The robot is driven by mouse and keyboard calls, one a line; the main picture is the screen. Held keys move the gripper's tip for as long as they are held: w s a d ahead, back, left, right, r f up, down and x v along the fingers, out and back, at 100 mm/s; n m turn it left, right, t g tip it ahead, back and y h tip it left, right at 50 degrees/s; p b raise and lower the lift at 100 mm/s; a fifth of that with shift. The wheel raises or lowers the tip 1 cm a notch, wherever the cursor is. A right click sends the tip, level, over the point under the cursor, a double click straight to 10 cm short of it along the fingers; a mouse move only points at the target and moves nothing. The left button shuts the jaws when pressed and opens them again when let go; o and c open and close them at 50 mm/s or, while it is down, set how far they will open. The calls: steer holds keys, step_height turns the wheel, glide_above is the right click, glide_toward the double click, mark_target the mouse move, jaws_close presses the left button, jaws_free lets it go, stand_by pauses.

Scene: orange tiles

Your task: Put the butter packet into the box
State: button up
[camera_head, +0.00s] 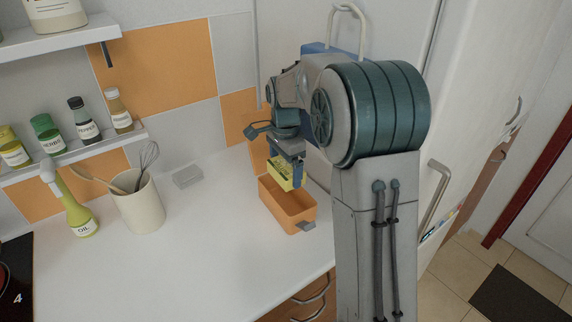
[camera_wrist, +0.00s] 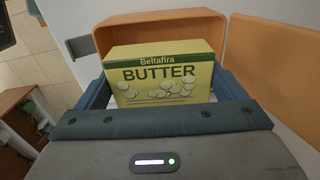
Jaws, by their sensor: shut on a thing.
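The yellow butter packet (camera_head: 281,174) is held in my gripper (camera_head: 289,176), just above the orange box on the counter. In the wrist view the packet (camera_wrist: 163,75) sits upright between the two fingers of my gripper (camera_wrist: 160,95), with its "BUTTER" label facing the camera. The orange open box (camera_head: 289,214) stands near the right end of the white counter. In the wrist view the box (camera_wrist: 165,24) shows behind and beyond the packet. The packet hides much of the box's inside there, and I cannot tell whether its lower edge is below the rim.
A cream utensil pot (camera_head: 141,207) and an oil bottle (camera_head: 79,212) stand on the counter to the left. A small grey block (camera_head: 187,177) lies near the wall. A shelf (camera_head: 77,151) holds several spice jars. The counter (camera_head: 220,240) in front is clear.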

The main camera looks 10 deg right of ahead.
steer(key=shift+f+b, duration=1.2)
steer(key=shift+f, duration=0.95)
steer(key=o, duration=0.9)
steer(key=shift+c, duration=0.2)
steer(key=shift+r, duration=0.1)
step_height(320, 180, up, 14)
steer(key=shift+f, duration=0.25)
steer(key=shift+r, duration=0.1)
